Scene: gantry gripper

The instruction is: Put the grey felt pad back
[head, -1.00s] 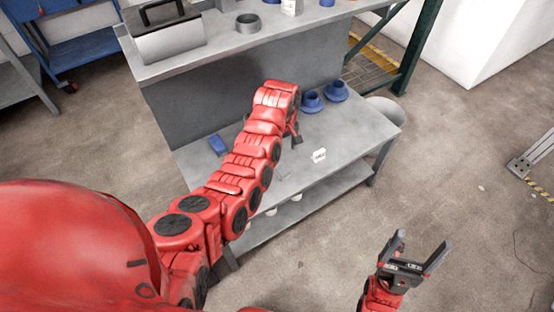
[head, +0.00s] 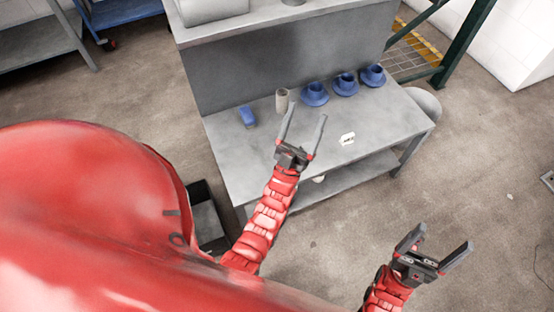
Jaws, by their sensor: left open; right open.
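I cannot make out a grey felt pad for certain in the head view. My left gripper (head: 306,112) is open and empty, its two fingers pointing away from me over the grey workbench top (head: 240,165). A small grey-beige cylinder (head: 282,100) stands just beyond its left fingertip. I cannot tell the gap between them. My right gripper (head: 445,236) is open and empty over the floor, to the right of and in front of the bench.
Several blue cups on saucers (head: 345,84) stand along the bench's back right. A blue block (head: 248,116) lies at the back left, and a small white item (head: 347,139) lies right of centre. A dark open bin (head: 207,218) stands on the floor beside the bench.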

